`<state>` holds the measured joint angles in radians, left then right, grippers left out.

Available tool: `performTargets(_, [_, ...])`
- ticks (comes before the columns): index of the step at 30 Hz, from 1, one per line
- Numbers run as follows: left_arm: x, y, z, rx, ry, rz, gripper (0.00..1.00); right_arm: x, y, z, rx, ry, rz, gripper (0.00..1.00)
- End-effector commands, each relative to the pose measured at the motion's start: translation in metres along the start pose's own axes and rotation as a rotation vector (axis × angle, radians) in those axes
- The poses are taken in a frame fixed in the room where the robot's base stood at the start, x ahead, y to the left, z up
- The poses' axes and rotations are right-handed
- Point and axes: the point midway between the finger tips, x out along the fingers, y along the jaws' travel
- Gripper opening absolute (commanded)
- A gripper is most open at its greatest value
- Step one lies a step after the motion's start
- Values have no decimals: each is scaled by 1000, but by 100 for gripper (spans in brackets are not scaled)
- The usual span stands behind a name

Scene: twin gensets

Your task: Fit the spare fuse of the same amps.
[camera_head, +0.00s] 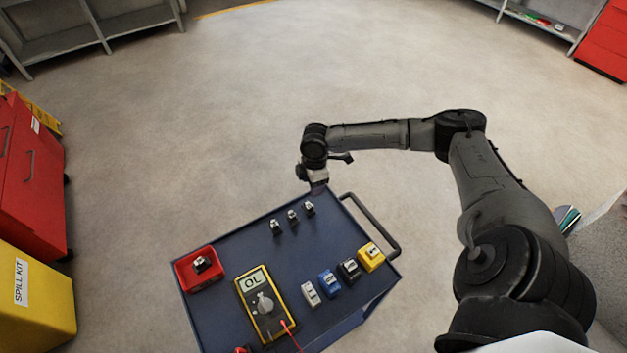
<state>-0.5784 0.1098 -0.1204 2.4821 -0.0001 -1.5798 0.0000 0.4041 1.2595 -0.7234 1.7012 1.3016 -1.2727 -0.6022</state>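Three small dark-and-white fuses stand in a row on the blue cart top, at the left (276,227), middle (292,217) and right (309,208); their amp markings are too small to read. A red tray (184,276) holds another small dark-and-white piece (201,264). White (311,294), blue (328,284), black (349,271) and yellow (371,256) blocks form a row along the cart's right side. My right gripper (318,187) points down at the cart's far edge, beyond the right fuse and apart from it. Its fingers are too small to judge. My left gripper is out of view.
A yellow multimeter (248,302) reading "OL" lies on the cart (235,247), with a red lead beside it. A grey handle (375,226) sticks out at the cart's right. Red cabinets and a yellow spill kit bin (45,305) stand left. The floor beyond is clear.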

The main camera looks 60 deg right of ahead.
Motion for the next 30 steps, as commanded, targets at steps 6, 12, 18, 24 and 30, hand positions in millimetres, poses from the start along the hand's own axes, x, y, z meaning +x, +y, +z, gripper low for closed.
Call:
performTargets(6, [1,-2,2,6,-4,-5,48,1,1,-4,-124,18,10,53])
performTargets(12, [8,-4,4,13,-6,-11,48,7,1,-4,-135,17,11,53])
performTargets(18, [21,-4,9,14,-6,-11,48,18,1,-4,-134,16,11,53])
performTargets(24, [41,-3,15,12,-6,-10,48,36,1,-4,-134,16,12,53])
performTargets(30, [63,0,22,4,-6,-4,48,55,1,-4,-134,16,12,53])
